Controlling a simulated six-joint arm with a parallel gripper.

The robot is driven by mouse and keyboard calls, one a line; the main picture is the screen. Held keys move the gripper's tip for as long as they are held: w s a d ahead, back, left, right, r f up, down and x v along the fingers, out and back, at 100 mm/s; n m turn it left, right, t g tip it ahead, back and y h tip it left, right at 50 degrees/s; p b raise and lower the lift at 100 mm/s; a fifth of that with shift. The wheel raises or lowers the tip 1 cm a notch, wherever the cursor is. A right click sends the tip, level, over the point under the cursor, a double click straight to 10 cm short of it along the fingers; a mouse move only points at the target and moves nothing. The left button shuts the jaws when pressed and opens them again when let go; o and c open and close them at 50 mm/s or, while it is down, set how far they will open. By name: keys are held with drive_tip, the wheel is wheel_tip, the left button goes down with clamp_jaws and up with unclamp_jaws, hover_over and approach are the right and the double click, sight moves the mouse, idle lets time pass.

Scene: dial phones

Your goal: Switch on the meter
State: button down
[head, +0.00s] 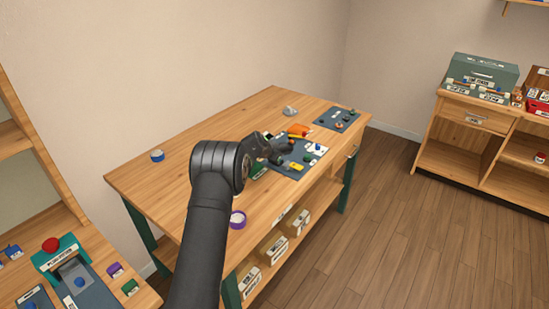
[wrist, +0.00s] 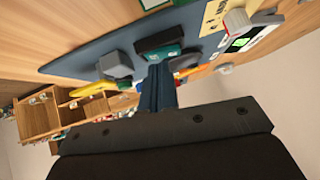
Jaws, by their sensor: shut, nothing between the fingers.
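What looks like the meter (wrist: 243,40), a pale device with a lit green screen and a grey knob-like part, is at the upper right of the wrist view. In the head view my arm hides most of that area. My gripper (wrist: 156,88) is shut and empty, its fingers pointing at the blue-grey mat (wrist: 75,58). The fingertips are close to a dark green block (wrist: 160,42) and a grey knob-like part (wrist: 115,65); I cannot tell whether they touch. The meter is apart from the fingers, to their right. In the head view my gripper (head: 280,158) is over the workbench.
The workbench (head: 185,180) carries a blue tape roll (head: 157,155), a purple roll (head: 237,219) and a second dark panel (head: 337,119). A yellow part (head: 296,166) lies near my gripper. The bench's left half is mostly clear. Shelves (head: 480,135) stand at right.

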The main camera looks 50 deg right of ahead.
drive_tip(key=r, duration=0.3)
drive_tip(key=shift+s+r, duration=0.3)
drive_tip(key=shift+s, duration=0.05)
drive_tip(key=v, duration=0.9)
drive_tip(key=shift+s+a, duration=0.3)
drive_tip(key=shift+a, duration=0.05)
drive_tip(key=shift+r, duration=0.15)
drive_tip(key=shift+w+d+r+t, duration=0.1)
drive_tip(key=shift+w+r+t, duration=0.1)
drive_tip(key=shift+w+t, duration=0.4)
drive_tip(key=shift+w, duration=0.15)
